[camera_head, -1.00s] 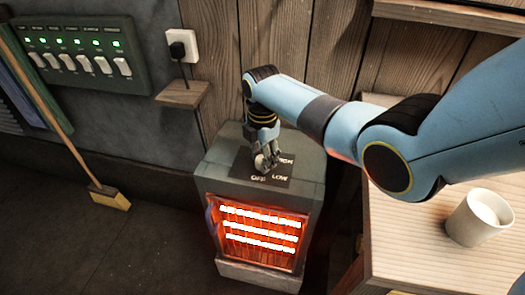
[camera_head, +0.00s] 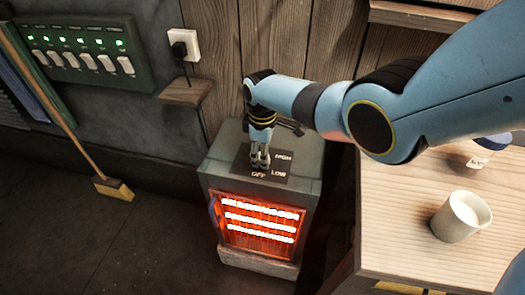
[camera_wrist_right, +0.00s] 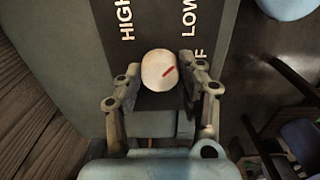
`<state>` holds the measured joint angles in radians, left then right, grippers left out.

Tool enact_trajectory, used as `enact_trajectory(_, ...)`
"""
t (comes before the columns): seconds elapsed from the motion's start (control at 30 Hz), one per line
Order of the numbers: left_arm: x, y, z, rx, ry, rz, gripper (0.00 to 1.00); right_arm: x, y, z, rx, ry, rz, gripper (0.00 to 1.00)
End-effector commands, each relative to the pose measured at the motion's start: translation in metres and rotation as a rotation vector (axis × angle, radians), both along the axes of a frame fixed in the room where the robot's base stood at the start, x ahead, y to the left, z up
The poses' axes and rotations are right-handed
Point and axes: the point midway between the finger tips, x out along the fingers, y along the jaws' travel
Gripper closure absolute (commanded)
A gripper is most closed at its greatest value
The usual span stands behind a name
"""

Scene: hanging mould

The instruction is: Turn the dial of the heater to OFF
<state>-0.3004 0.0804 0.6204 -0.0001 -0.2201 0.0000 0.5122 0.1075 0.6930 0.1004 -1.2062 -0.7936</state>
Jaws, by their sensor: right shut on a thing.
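The heater (camera_head: 307,178) stands on the floor against the wall, its bars glowing orange-white. Its black top panel (camera_head: 280,176) carries the labels HIGH, LOW and OFF. My right gripper (camera_head: 260,162) reaches down onto this panel and hides the dial in the head view. In the wrist view the dial (camera_wrist_right: 155,68) is a round whitish knob with a short red mark on its right side. My right gripper (camera_wrist_right: 162,74) is shut on it, one finger on each side. The mark slants towards the LOW and OFF side. A finger covers part of OFF. My left gripper is not in view.
A wooden table (camera_head: 400,215) at the right holds a white cup (camera_head: 460,216) and a partly hidden container (camera_head: 485,152). A switch panel (camera_head: 85,45), a small shelf (camera_head: 188,90) and a broom (camera_head: 75,135) are at the left. The floor left of the heater is clear.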

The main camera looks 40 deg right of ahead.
Motion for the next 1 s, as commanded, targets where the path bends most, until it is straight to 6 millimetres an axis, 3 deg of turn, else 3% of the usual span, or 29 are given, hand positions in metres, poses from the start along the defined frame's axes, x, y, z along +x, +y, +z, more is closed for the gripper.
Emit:
enact_trajectory(0.6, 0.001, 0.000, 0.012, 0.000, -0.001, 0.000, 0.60, -0.001, 0.000, 0.000, -0.001, 0.002, -0.556, 0.94)
enact_trajectory(1.0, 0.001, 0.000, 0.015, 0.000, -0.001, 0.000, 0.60, 0.000, 0.000, 0.000, 0.000, 0.001, -0.760, 0.94)
